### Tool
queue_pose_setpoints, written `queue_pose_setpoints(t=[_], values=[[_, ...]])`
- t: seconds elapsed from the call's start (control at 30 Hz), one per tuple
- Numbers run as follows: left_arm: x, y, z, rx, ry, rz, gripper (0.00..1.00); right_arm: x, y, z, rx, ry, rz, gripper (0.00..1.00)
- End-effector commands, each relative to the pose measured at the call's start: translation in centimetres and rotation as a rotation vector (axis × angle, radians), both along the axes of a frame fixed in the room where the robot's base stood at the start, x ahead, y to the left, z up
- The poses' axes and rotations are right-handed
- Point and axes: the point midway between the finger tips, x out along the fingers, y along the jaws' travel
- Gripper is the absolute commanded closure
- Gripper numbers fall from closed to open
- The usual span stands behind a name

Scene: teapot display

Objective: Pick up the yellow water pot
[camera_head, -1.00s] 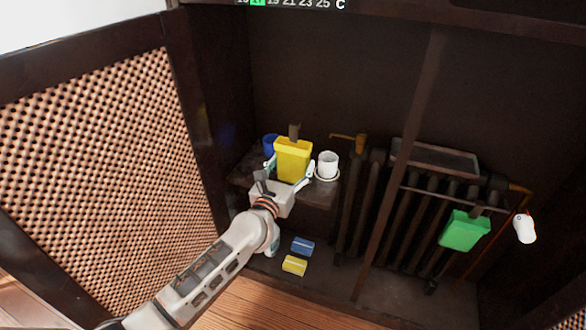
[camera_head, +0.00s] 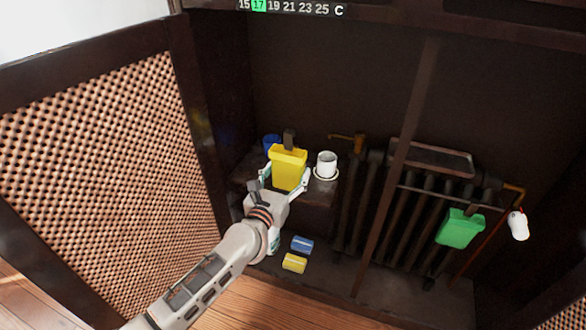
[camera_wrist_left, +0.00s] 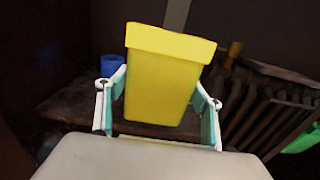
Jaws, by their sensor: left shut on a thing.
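The yellow water pot (camera_head: 288,169) is a tall box-like vessel with a wider rim, at the small shelf on the left inside the cabinet. My left gripper (camera_head: 286,187) is shut on it, one finger on each side. In the left wrist view the yellow pot (camera_wrist_left: 163,85) fills the space between the fingers of the left gripper (camera_wrist_left: 158,112) and tilts slightly. Whether its base touches the shelf is hard to tell. My right gripper is not in view.
A white cup on a saucer (camera_head: 326,164) stands just right of the pot, and a blue cup (camera_head: 271,144) behind it at left. A radiator (camera_head: 400,210) with a green container (camera_head: 460,229) is at right. Blue (camera_head: 302,244) and yellow (camera_head: 294,263) blocks lie below the shelf.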

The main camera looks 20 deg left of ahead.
Motion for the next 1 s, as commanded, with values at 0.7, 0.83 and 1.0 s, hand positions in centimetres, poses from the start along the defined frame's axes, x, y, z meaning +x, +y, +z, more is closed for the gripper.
queue_pose_setpoints(t=[0.7,0.83,1.0], values=[[-5.2,0.2,0.3,0.001,-0.004,0.000,0.48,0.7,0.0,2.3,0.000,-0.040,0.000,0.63],[-6.1,0.2,0.3,0.001,-0.004,-0.001,0.48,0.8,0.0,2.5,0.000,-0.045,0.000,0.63],[-7.3,0.3,0.3,0.001,-0.004,0.000,0.48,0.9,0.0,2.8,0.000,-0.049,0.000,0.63]])
